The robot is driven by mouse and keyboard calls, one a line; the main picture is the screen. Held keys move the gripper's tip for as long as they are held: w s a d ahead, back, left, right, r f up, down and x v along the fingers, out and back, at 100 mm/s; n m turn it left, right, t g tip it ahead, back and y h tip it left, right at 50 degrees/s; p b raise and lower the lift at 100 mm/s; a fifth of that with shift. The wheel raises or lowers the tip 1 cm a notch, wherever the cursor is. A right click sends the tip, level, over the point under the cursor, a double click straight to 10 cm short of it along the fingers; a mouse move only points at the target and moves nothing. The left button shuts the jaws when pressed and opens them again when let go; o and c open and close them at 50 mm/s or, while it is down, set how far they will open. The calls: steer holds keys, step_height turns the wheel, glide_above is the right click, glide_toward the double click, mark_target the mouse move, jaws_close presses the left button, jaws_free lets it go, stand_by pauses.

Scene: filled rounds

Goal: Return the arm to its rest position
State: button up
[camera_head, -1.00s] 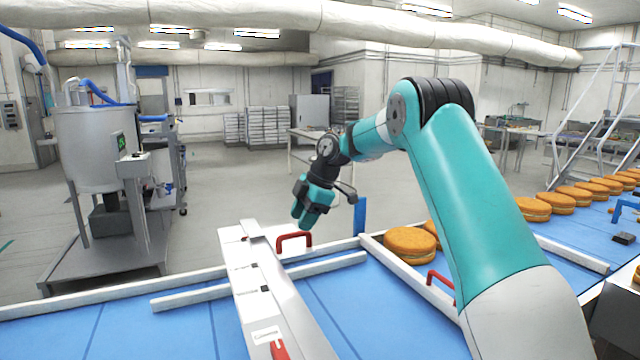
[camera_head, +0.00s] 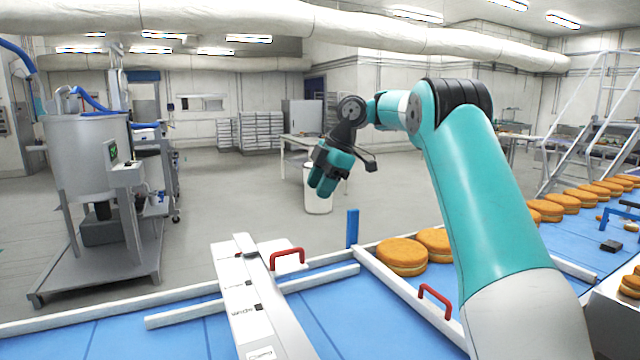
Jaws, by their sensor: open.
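My arm rises from the lower right of the head view and bends toward the middle. My gripper (camera_head: 324,186) hangs in the air at the arm's end, above and behind the white machine housing (camera_head: 255,310) with its red handle (camera_head: 288,258). The gripper appears empty, and nothing touches it. A white bin (camera_head: 318,200) stands on the floor behind it, partly hidden by it.
A blue conveyor (camera_head: 400,325) with white guide rails runs along the front. Filled rounds (camera_head: 402,256) sit on it beside my arm, and several more line the belt at the right. A blue post (camera_head: 352,228) stands near the rail. A steel tank (camera_head: 90,150) is at left.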

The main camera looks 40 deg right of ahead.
steer(key=s+a+m+g, duration=0.15)
steer(key=s+a, duration=0.25)
steer(key=a, duration=0.4)
steer(key=s+a+m+y+b, duration=0.15)
steer(key=s+a, duration=0.25)
steer(key=a, duration=0.4)
steer(key=s+a+m, duration=0.2)
steer(key=s+a, duration=0.2)
steer(key=a, duration=0.4)
steer(key=s+a+f+m, duration=0.1)
steer(key=s+a+f, duration=0.1)
steer(key=s, duration=0.5)
steer(key=s+a+f+m+g+h, duration=0.1)
steer(key=s+a+f, duration=0.1)
steer(key=s, duration=0.6)
steer(key=s+a+f+m, duration=0.2)
steer(key=s+f, duration=0.2)
steer(key=s, duration=0.3)
steer(key=shift+s+f, duration=0.25)
steer(key=shift+g, duration=0.25)
